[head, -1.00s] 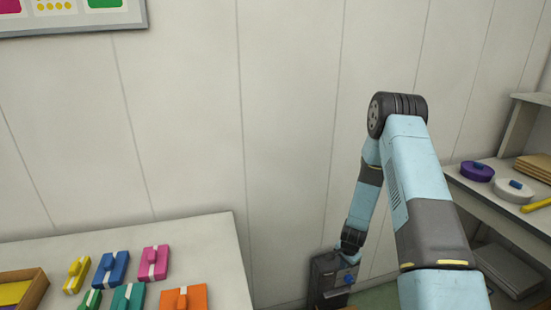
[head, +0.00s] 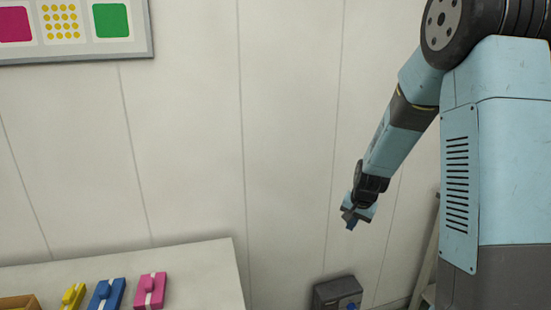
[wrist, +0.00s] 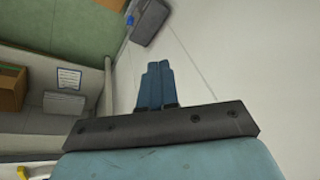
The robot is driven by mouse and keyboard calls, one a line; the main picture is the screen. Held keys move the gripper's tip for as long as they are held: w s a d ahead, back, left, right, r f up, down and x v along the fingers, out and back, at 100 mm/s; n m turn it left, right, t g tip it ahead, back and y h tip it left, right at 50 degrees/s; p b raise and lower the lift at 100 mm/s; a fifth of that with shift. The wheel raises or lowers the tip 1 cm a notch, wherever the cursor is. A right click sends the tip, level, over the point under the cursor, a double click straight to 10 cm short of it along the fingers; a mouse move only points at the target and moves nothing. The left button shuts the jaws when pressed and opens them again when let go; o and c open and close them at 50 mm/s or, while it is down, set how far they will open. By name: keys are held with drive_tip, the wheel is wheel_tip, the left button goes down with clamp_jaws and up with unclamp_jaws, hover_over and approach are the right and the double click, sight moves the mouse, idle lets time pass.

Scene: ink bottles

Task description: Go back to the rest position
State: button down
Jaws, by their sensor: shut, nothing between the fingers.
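My gripper (head: 350,220) hangs in the air in front of the white wall panels, right of the table, in the head view. In the wrist view my gripper (wrist: 155,68) has its two blue fingers together with nothing between them. My light-blue arm fills the right side of the head view, its upper link large and close and its forearm sloping down to the left.
A white table (head: 200,265) at the lower left holds yellow (head: 73,296), blue (head: 107,294) and pink (head: 150,290) pieces. A dark box (head: 337,292) stands low by the wall. A framed chart (head: 75,28) hangs upper left. The wall area between is clear.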

drive_tip(key=s+r+n, duration=0.2)
drive_tip(key=s+r, duration=0.4)
drive_tip(key=r, duration=0.4)
drive_tip(key=s+r+n, duration=0.1)
drive_tip(key=s+r, duration=0.3)
drive_tip(key=s, duration=0.4)
drive_tip(key=s+r+n+t, duration=0.1)
drive_tip(key=s+r, duration=0.4)
drive_tip(key=s, duration=0.3)
drive_tip(key=s+r+n, duration=0.2)
drive_tip(key=s+r, duration=0.2)
drive_tip(key=s, duration=0.5)
drive_tip(key=shift+a+r+t+h, duration=0.3)
drive_tip(key=shift+a+t, duration=0.05)
drive_tip(key=shift+t, duration=0.05)
drive_tip(key=shift+s, duration=0.1)
